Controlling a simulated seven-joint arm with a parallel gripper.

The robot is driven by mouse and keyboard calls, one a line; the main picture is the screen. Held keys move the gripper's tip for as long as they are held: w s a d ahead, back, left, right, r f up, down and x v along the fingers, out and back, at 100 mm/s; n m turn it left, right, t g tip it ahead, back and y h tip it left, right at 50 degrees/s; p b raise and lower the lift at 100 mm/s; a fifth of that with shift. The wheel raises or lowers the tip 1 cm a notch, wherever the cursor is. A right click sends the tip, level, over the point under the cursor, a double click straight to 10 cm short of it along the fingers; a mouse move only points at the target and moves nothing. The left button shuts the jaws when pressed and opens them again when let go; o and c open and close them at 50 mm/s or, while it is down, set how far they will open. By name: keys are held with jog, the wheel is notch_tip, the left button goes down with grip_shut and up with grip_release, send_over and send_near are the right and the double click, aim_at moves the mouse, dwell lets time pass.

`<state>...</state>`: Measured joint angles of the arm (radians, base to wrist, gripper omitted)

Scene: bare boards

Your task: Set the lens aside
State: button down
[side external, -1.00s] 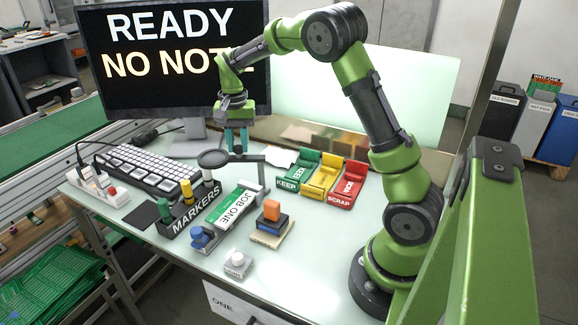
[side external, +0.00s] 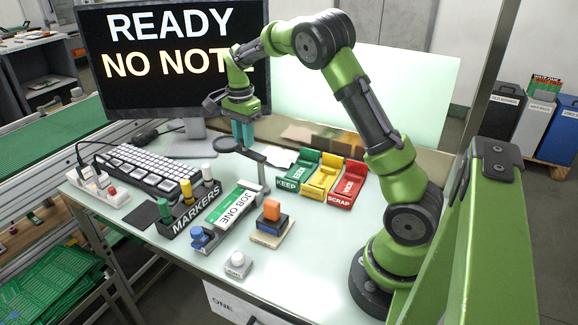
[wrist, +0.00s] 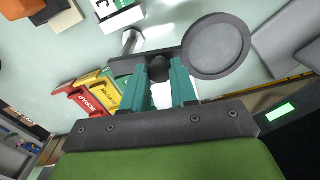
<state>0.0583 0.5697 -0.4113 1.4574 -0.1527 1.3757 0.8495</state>
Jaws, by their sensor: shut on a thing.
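The lens (wrist: 216,46) is a round grey disc in a dark ring, seen in the wrist view at the end of a short swing arm (wrist: 122,67). A dark round knob (wrist: 159,67) sits on that arm beside the lens. My gripper (wrist: 162,80) is shut on the knob with its teal fingers. In the side view my gripper (side external: 243,146) is at the back of the bench, in front of the monitor. The swing arm runs from there to its upright post (side external: 262,178).
The JOB ONE board (side external: 234,208) lies in front of the post, with the MARKERS rack (side external: 194,212) to its left. Green, yellow and red trays (side external: 322,178) stand to the right. The keyboard (side external: 146,168) and monitor (side external: 165,60) are left and behind. The front right bench is clear.

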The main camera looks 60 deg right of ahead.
jog(key=shift+d+r, duration=0.1)
dwell(0.3)
jog(key=c, duration=0.9)
grip_release()
notch_tip(320, 180, up, 17)
jog(key=shift+f, duration=0.1)
